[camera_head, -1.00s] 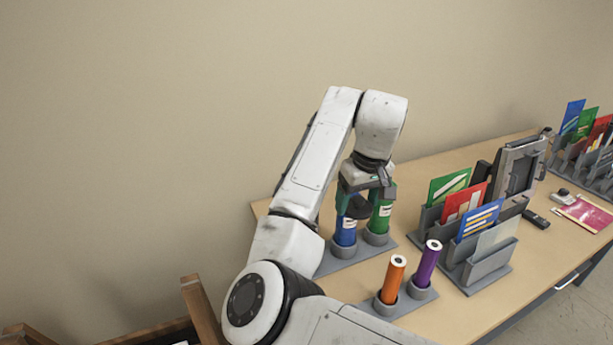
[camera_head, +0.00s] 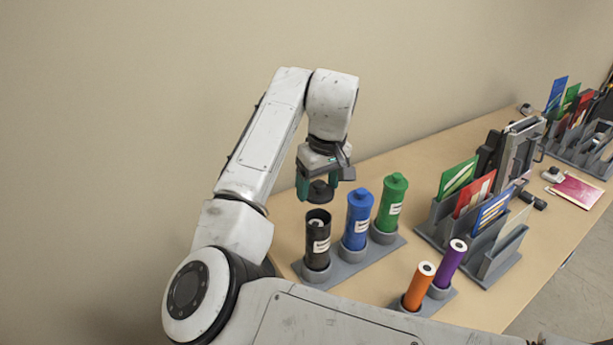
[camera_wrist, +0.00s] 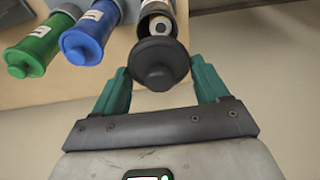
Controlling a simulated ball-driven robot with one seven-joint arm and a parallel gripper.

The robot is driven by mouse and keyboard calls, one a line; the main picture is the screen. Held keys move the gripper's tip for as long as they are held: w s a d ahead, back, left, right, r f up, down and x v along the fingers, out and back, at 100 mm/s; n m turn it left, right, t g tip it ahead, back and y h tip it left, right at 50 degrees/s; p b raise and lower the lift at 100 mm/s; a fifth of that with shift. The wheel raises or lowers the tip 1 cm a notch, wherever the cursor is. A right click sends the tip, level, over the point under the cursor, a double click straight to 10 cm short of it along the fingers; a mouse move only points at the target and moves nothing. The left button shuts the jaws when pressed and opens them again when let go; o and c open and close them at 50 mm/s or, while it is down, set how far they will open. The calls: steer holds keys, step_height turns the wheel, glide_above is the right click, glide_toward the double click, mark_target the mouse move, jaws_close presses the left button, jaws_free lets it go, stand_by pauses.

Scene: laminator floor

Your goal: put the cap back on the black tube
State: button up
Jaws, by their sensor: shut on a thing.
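The black tube (camera_head: 317,240) stands upright and open at the left end of a grey holder on the table. In the wrist view the open tube (camera_wrist: 158,14) shows a pale roll inside its mouth. The black cap (camera_head: 320,192) is held by my gripper (camera_head: 318,190), whose green fingers are shut on it. The cap is above the tube's mouth and apart from it. In the wrist view the cap (camera_wrist: 158,64) sits between the two fingertips and hides part of the tube's rim.
Capped blue (camera_head: 357,222) and green (camera_head: 391,205) tubes stand beside the black one. Orange (camera_head: 418,287) and purple (camera_head: 449,264) rolls stand in a front holder (camera_head: 440,300). A grey rack (camera_head: 500,262) with coloured folders is to the right. The wall is behind.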

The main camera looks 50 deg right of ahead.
steer(key=shift+f+b, duration=2)
steer(key=shift+b, duration=0.05)
steer(key=shift+f+b, duration=0.4)
steer(key=shift+f, duration=0.75)
steer(key=shift+s+r+p, duration=0.1)
steer(key=shift+p, duration=0.6)
steer(key=shift+f+p, duration=0.2)
steer(key=shift+p, duration=0.5)
stand_by(0.3)
stand_by(0.4)
steer(key=o, duration=1)
steer(key=shift+o, duration=0.2)
